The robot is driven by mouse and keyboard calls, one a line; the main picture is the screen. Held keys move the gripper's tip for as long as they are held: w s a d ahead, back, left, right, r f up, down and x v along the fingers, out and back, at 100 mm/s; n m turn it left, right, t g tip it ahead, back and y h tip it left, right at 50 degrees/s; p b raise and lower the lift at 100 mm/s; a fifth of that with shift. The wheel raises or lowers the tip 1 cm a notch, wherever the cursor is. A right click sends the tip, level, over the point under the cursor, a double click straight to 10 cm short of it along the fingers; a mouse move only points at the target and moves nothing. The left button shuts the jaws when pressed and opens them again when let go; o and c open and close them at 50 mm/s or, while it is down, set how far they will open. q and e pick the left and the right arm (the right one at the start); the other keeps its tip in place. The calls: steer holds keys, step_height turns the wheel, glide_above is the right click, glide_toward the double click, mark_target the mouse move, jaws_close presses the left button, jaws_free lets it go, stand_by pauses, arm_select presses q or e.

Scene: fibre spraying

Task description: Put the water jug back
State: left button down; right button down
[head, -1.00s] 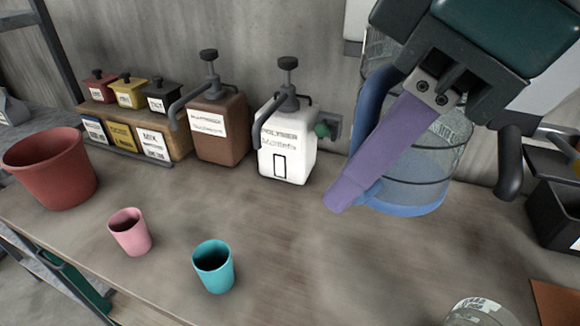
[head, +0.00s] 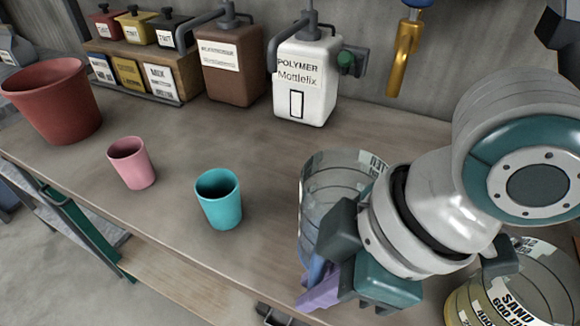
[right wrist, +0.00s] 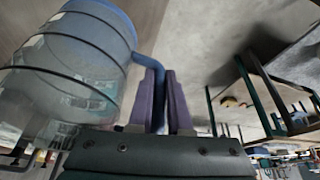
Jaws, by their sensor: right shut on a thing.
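The water jug (head: 330,185), clear with dark rings and a blue handle, is at the lower middle of the head view, near the front of the bench. It looks roughly upright; I cannot tell whether its base touches the bench. My right gripper (head: 318,290), with purple fingers, is shut on the jug's handle and hides its lower part. In the right wrist view the jug (right wrist: 75,65) fills the left side, and its blue handle (right wrist: 147,61) runs in at the fingers (right wrist: 162,90). My left gripper is not in view.
A pink cup (head: 132,163) and a teal cup (head: 219,198) stand left of the jug. A sand container (head: 515,290) is at the lower right. White (head: 305,80) and brown (head: 233,70) pump bottles line the back, beside a gold tap (head: 404,55). The bench centre is clear.

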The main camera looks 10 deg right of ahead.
steer(key=shift+f+b, duration=0.4)
steer(key=shift+f, duration=2.05)
steer(key=shift+f, duration=0.15)
steer(key=c, duration=0.8)
jaws_free()
steer(key=shift+c, duration=0.2)
